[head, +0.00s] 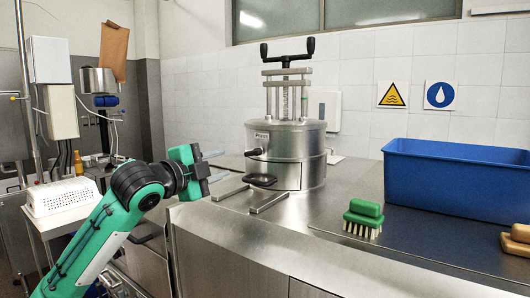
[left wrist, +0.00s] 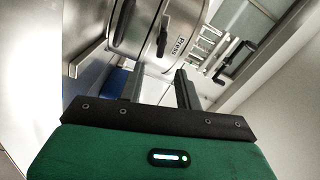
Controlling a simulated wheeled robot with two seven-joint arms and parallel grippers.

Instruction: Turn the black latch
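The steel press (head: 286,158) stands on the counter, with a black T-handle on top. The black latch (head: 254,152) sticks out from the left side of its drum. In the left wrist view the latch (left wrist: 162,38) shows as a short dark bar beside the "Press" label, beyond the fingertips. My left gripper (head: 216,167) is to the left of the press, apart from the latch. In the left wrist view its two dark fingers (left wrist: 158,84) stand apart with nothing between them. My right gripper is not in view.
A green brush (head: 363,218) and a blue bin (head: 455,178) stand to the right. A white perforated basket (head: 65,198) is at the left. Counter between press and brush is clear.

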